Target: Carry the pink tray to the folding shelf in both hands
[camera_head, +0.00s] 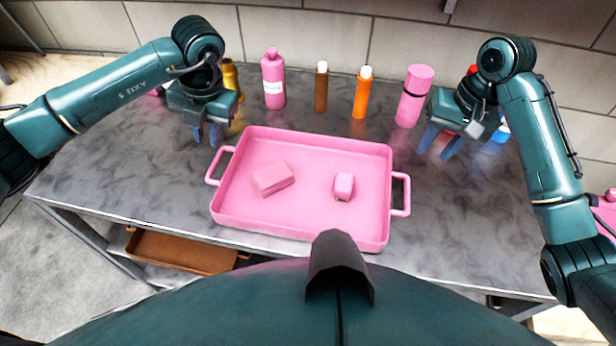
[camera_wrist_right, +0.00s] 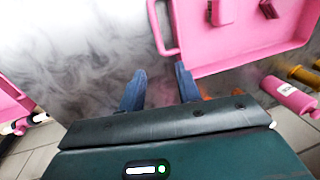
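The pink tray (camera_head: 300,225) rests on a grey marbled table, with one loop handle at each short end. It holds a flat pink block (camera_head: 273,179) and a smaller pink block (camera_head: 343,187). My left gripper (camera_head: 206,135) is open and empty above the table, behind and left of the left handle (camera_head: 219,166). My right gripper (camera_head: 440,144) is open and empty, behind and right of the right handle (camera_head: 402,194). In the right wrist view its two blue fingers (camera_wrist_right: 160,88) stand apart beside the tray (camera_wrist_right: 235,62), touching no handle. I cannot identify the folding shelf.
Behind the tray stand a pink bottle (camera_head: 273,80), a brown bottle (camera_head: 321,87), an orange bottle (camera_head: 362,92) and a pink cylinder (camera_head: 414,96), before a tiled wall. A brown tray (camera_head: 180,252) lies below the tabletop. The tabletop (camera_head: 460,215) right of the tray is clear.

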